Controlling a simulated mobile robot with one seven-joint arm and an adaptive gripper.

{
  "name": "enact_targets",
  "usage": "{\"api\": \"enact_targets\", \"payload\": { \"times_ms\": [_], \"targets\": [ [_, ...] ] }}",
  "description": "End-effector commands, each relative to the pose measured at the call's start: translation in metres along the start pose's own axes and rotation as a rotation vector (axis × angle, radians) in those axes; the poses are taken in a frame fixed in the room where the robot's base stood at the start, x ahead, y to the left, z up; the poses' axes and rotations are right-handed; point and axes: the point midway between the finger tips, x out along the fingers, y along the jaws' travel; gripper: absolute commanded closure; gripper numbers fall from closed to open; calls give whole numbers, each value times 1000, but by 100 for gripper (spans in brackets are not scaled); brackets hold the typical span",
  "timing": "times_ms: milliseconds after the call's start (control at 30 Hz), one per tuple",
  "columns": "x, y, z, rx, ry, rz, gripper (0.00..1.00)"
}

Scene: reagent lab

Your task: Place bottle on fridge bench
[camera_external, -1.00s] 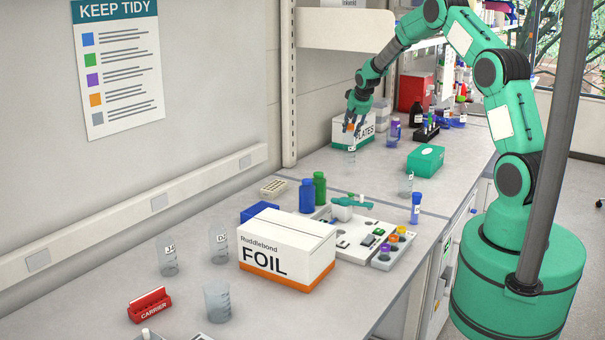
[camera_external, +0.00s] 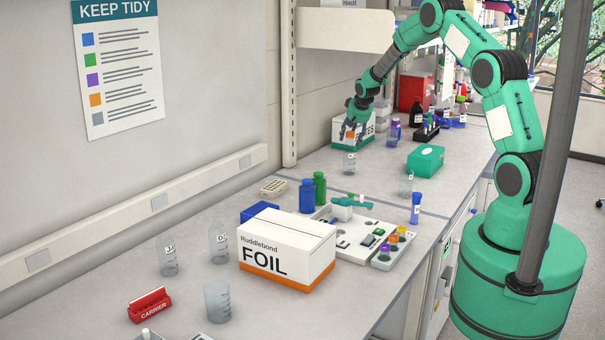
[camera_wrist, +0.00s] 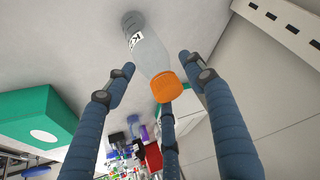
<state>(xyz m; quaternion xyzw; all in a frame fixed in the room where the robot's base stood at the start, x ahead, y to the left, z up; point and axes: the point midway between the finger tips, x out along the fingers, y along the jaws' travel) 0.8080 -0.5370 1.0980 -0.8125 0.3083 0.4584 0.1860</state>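A clear bottle with an orange cap (camera_wrist: 167,86) and a white letter label stands on the bench in the wrist view. Its clear body and label show below my gripper in the external view (camera_external: 349,164). My gripper (camera_external: 351,131) is above the bottle. In the wrist view its dark blue fingers (camera_wrist: 163,72) are spread around the cap, with visible gaps on both sides. Which surface is the fridge bench cannot be told.
A white-and-green box (camera_external: 366,130) stands close behind the bottle. A green box (camera_external: 426,160) lies to the right, with a clear bottle (camera_external: 406,184) in front of it. A foil box (camera_external: 287,250), blue and green bottles, and an equipment tray (camera_external: 347,243) occupy the nearer bench.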

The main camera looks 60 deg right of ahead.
Motion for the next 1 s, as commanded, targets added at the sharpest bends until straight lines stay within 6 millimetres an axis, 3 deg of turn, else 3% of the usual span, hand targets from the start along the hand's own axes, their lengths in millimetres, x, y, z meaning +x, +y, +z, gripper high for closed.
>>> {"api": "enact_targets", "payload": {
  "times_ms": [467, 667, 1000],
  "targets": [
    [-7, 0, -1, 0, 1, 0, 46],
    [-26, 0, -2, 0, 2, -1, 46],
    [-74, 0, -2, 0, 3, -1, 46]
  ]
}}
